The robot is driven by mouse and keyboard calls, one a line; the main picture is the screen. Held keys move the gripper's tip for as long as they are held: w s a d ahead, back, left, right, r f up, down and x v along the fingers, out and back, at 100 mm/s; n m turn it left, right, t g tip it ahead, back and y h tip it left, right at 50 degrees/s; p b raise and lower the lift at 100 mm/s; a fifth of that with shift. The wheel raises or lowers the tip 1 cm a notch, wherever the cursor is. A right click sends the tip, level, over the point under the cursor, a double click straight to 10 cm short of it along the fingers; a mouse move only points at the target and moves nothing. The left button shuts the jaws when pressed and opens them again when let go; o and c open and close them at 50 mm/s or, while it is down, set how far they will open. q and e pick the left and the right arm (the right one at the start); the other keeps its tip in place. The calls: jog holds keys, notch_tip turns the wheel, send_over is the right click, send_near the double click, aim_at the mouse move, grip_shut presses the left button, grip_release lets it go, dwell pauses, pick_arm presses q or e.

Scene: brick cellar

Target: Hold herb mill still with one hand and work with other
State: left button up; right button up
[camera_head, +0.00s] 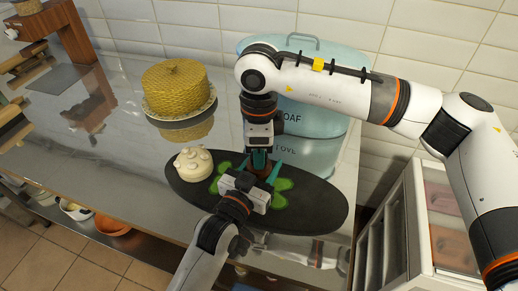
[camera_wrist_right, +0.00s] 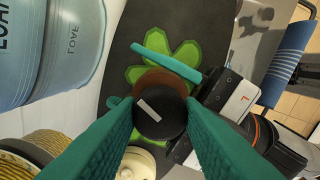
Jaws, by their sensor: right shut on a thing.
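The herb mill, brown with a black top (camera_wrist_right: 160,115), stands on a dark oval board with a green clover pattern (camera_head: 310,212). In the head view its brown body (camera_head: 261,163) shows under my right gripper (camera_head: 260,146). My right gripper (camera_wrist_right: 158,130) is shut on the black top from above, one teal finger on each side. My left gripper (camera_head: 260,172) comes in low from the front. In the right wrist view its teal fingers (camera_wrist_right: 142,82) are apart, on either side of the brown body, with a gap at the upper finger. The lower finger is mostly hidden.
A white round knobbed thing (camera_head: 193,164) sits on the board's left part. A yellow woven dome (camera_head: 178,88) on a plate stands behind it. A pale blue bread bin (camera_head: 310,155) stands close behind the mill. The shiny counter (camera_head: 110,165) is clear at left.

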jog(key=m, duration=0.5)
jog(key=shift+m, duration=0.3)
jog(key=m, duration=0.5)
jog(key=shift+m, duration=0.3)
jog(key=o, duration=1)
jog(key=shift+r, duration=0.15)
notch_tip(320, 180, up, 12)
jog(key=shift+f, duration=0.1)
